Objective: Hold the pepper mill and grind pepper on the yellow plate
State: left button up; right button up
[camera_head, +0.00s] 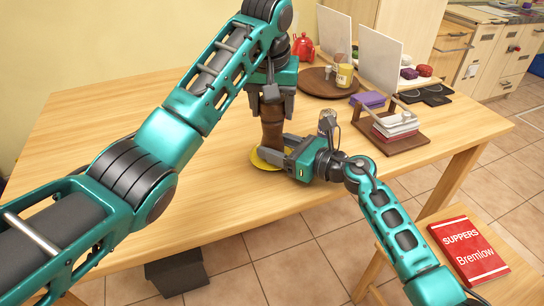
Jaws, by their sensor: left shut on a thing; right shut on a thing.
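A dark brown pepper mill (272,129) stands about upright over the yellow plate (257,160) on the wooden table (120,115). My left gripper (271,97) comes down from above and is shut on the top part of the mill. My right gripper (271,148) comes in from the right and is shut on the lower part of the mill. The mill and my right gripper hide much of the plate. I cannot tell whether the mill's base touches the plate, and no ground pepper can be made out.
Behind are a round brown tray (318,87) with jars, a red teapot (303,46), white boards (380,58) and a napkin holder (396,127). A red book (468,250) lies on a chair at the lower right. The table's left side is clear.

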pick_arm(q)
jog(key=shift+a, duration=0.15)
jog(key=m, duration=0.2)
jog(key=shift+m+h, duration=0.3)
jog(key=shift+m, duration=0.1)
jog(key=m, duration=0.3)
jog(key=shift+m+g+h, duration=0.4)
jog(key=m+g, duration=0.1)
jog(key=m, duration=0.3)
jog(key=shift+f+m+h, duration=0.1)
jog(key=shift+m+h, duration=0.3)
jog(key=o, duration=1.1)
jog(key=shift+c, duration=0.2)
jog(key=shift+r, duration=0.2)
